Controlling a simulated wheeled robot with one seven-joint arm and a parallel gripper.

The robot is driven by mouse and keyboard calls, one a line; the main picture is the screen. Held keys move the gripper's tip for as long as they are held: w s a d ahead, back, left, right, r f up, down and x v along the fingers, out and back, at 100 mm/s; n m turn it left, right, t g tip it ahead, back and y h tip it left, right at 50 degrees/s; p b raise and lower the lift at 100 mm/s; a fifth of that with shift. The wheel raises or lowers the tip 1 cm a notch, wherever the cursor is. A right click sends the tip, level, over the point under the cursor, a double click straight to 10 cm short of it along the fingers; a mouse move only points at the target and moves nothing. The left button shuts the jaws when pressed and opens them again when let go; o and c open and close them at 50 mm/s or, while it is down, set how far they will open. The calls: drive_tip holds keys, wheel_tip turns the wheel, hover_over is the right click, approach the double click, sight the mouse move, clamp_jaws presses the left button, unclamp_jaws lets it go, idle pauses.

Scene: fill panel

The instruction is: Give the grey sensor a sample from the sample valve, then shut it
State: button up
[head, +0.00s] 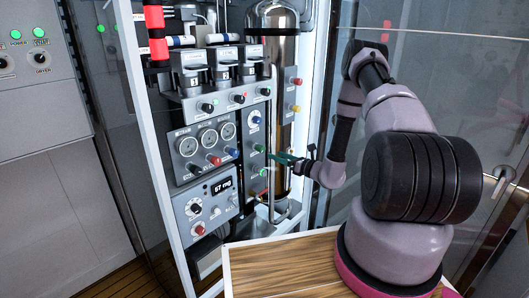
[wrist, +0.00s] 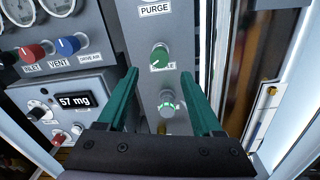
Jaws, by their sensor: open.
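The grey box (wrist: 72,103) to the left reads about 57 mg; I cannot tell which grey part is the sensor. My gripper (wrist: 159,76) is open and empty, its green fingers either side of the lower panel column. It points at this column in the head view (head: 276,156).
A blue knob (wrist: 67,46) and a red knob (wrist: 35,51) sit to the left, below gauges. A PURGE label (wrist: 155,9) is above the green knob. A metal cylinder (head: 280,90) and white frame posts stand close by. A wooden surface (head: 285,265) lies below.

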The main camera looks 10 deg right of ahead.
sight(263, 150)
drive_tip(key=x, duration=0.7)
drive_tip(key=shift+w+a, duration=0.2)
drive_tip(key=shift+w, duration=0.05)
clamp_jaws()
